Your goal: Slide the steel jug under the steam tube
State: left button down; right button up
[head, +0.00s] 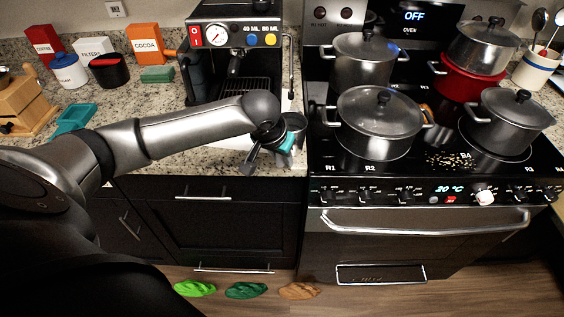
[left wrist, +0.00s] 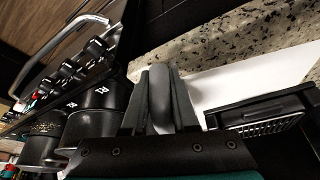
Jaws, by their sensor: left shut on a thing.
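The steel jug (head: 296,122) stands on the counter at the right front of the coffee machine, beside the stove. It is partly hidden behind my left gripper (head: 274,142). In the left wrist view my left gripper (left wrist: 160,105) is shut on a grey rounded part of the jug (left wrist: 161,92), seemingly its handle. The steam tube (head: 291,82) hangs at the right side of the coffee machine (head: 236,50), behind the jug. The gap between tube and jug is hard to judge. My right gripper is not in view.
The stove with several pots, including a large stockpot (head: 380,125), is close on the right. The drip tray (left wrist: 265,115) lies near my gripper. A white surface (left wrist: 220,88) lies under the jug area. Cocoa box (head: 145,42) and teal scoop (head: 75,118) are left.

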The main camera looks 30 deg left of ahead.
pick_arm(q)
jog(key=shift+w+a, duration=0.55)
jog(key=shift+w, duration=0.4)
jog(key=shift+w+a, duration=0.55)
jog(key=shift+w, duration=0.35)
jog(key=shift+w+a, duration=0.4)
jog(key=shift+w, duration=0.2)
jog(key=shift+w+a, duration=0.35)
jog(key=shift+w, duration=0.2)
jog(key=shift+p, duration=0.45)
jog(key=shift+p, duration=0.3)
jog(key=shift+p, duration=0.35)
jog(key=shift+f, duration=0.35)
